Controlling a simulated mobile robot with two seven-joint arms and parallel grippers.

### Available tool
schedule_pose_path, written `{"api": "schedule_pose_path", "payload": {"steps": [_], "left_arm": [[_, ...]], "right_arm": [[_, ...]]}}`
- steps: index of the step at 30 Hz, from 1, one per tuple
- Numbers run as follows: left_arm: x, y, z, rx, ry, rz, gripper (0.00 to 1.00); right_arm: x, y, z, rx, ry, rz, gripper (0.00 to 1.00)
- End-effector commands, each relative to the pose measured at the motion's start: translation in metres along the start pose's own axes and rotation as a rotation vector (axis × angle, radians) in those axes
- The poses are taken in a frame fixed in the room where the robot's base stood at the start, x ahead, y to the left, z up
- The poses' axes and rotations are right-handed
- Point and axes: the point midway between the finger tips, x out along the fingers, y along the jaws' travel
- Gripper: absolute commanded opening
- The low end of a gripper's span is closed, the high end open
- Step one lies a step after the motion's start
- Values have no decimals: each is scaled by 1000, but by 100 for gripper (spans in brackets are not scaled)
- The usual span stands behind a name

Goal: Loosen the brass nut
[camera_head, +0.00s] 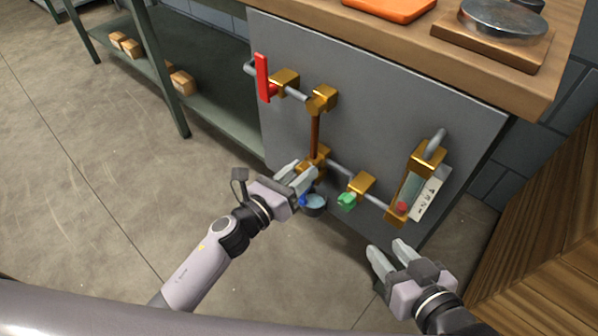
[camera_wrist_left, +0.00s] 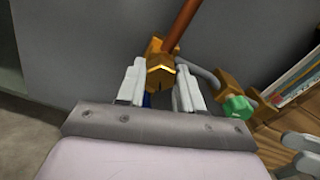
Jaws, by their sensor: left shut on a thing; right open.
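The brass nut (camera_wrist_left: 160,77) sits at the lower end of a vertical copper pipe (camera_head: 315,135) on the grey panel. My left gripper (camera_head: 303,173) is at this lower fitting, and in the left wrist view its two fingers (camera_wrist_left: 157,84) stand on either side of the nut, shut on it. In the head view the fingers partly hide the nut. My right gripper (camera_head: 390,252) is open and empty, below and in front of the panel's right part.
A red lever (camera_head: 262,78) is at the panel's upper left. A green knob (camera_head: 347,200) is right of my left gripper. A sight glass with a red float (camera_head: 402,207) and a label (camera_head: 430,192) are further right.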

Motion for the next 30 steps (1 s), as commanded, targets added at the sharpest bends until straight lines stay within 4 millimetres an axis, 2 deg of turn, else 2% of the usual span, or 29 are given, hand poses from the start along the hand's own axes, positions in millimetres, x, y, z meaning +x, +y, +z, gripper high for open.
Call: {"api": "schedule_pose_path", "payload": {"steps": [12, 28, 29, 30], "left_arm": [[0, 0, -1, -192, 2, -1, 5], [0, 0, -1, -216, 2, -1, 5], [-1, 0, -1, -216, 2, -1, 45], [0, 0, -1, -216, 2, -1, 58]], "right_arm": [[-2, 2, -1, -11, -2, 11, 43], [-2, 3, 1, -11, -6, 13, 43], [-2, 3, 1, -11, -6, 13, 43], [-2, 3, 1, -10, -6, 12, 43]]}}
